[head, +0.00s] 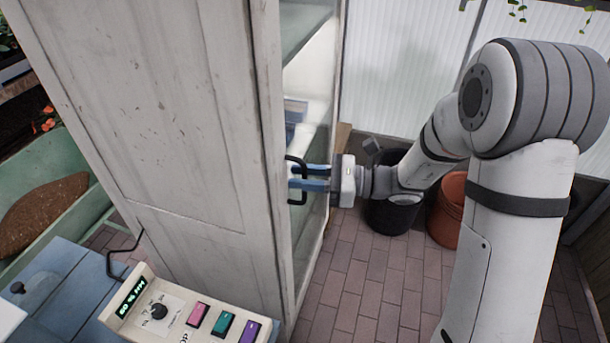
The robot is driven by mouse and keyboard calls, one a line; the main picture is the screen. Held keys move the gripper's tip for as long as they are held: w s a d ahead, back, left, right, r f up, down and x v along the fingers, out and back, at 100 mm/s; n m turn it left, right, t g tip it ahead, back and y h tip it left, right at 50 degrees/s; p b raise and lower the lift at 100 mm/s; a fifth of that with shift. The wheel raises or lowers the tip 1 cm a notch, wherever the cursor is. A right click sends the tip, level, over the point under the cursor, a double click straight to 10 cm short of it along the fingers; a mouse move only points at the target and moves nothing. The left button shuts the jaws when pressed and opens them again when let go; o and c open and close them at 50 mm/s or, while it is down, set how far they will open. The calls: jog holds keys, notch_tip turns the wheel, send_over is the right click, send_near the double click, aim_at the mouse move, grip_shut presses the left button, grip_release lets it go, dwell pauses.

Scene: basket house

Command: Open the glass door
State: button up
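The glass door (313,225) is on the right-hand face of a tall, worn white cabinet (170,120). I see it at a steep angle, and no clear gap shows along its edge. Its black handle (291,160) is a bent bar near the door's left edge. My gripper (297,177) reaches in from the right, with its two blue fingers at the handle and a narrow space between them. The fingers overlap the handle in this view. I cannot tell whether they grip it or only stand around it.
A control box (180,315) with a dial and coloured buttons is at the front left. A black bucket (393,214) and a terracotta pot (446,212) stand behind my arm. The brick floor (365,290) right of the cabinet is clear. A green planter (70,158) is at left.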

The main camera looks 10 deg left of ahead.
jog(key=shift+c, duration=0.3)
grip_shut()
